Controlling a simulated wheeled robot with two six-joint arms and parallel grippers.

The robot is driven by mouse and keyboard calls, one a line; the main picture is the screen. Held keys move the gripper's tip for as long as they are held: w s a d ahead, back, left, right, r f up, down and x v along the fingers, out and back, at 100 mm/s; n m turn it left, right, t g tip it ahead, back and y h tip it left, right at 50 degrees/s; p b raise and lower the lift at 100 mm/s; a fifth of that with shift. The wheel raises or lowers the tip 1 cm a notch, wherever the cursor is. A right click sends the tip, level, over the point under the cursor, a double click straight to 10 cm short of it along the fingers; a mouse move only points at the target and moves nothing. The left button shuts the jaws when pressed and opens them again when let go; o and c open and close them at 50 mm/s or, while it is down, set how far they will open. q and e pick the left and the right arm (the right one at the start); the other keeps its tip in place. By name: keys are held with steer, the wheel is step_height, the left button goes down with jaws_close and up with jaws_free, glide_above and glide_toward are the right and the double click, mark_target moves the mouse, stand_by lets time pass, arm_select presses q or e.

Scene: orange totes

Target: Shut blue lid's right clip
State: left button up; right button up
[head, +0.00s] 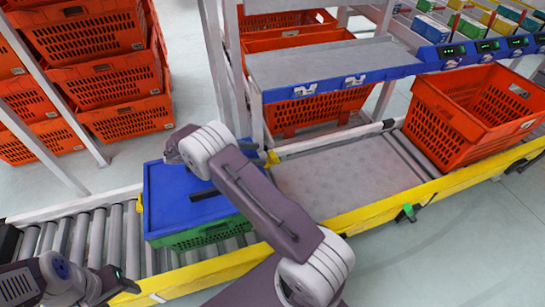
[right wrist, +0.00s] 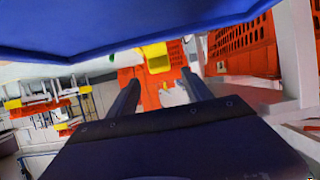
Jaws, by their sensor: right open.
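The blue lid (head: 172,195) lies on a green crate (head: 205,237) on the roller conveyor. Its right yellow clip (head: 272,158) sticks out at the right edge, and a left yellow clip (head: 139,205) shows opposite. My right arm crosses over the lid and hides part of it. My right gripper (head: 259,154) is open close beside the right clip. In the right wrist view, the yellow clip (right wrist: 157,57) shows just beyond the fingertips, roughly between them, below the blue lid edge (right wrist: 90,40). Contact cannot be told. My left arm is at the bottom left; its fingers are unclear.
An orange tote (head: 478,118) stands at the right on the conveyor. A grey plate (head: 335,182) between it and the crate is bare. A yellow rail (head: 375,207) runs along the front. A shelf (head: 320,65) stands behind, and stacked orange totes (head: 120,95) stand at the left.

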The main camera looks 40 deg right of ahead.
mark_target(272, 154)
steer(key=b+x, duration=0.1)
steer(key=x, duration=0.6)
steer(key=shift+b, duration=0.3)
jaws_close()
